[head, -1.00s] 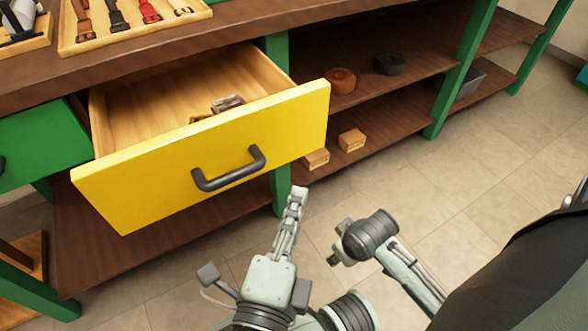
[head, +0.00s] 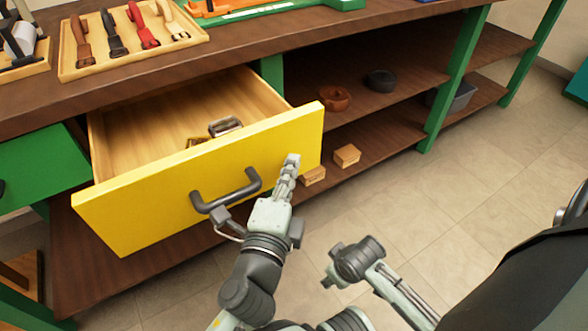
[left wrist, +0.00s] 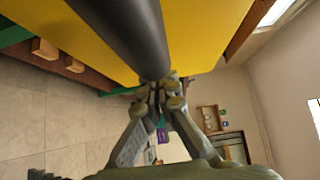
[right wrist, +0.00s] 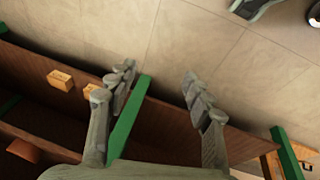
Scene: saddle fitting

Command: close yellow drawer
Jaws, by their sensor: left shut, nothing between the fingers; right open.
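The yellow drawer (head: 130,205) stands pulled out of the bench, its pale wooden inside showing. A dark grey bar handle (head: 228,192) is on its front; the handle also crosses the left wrist view (left wrist: 125,30). A small metal piece (head: 225,126) lies inside the drawer. My left gripper (head: 291,161) is shut and empty, its tips over the right part of the yellow front, right of the handle. I cannot tell whether they touch the front. My right gripper (right wrist: 158,84) is open and empty, with floor and a green bench leg beyond its fingers.
A green drawer front (head: 40,158) is at the left. A tray of straps (head: 85,68) lies on the bench top (head: 250,55). Small wooden blocks (head: 347,155), an orange-brown ring (head: 335,98) and a dark ring (head: 381,80) sit on the shelves.

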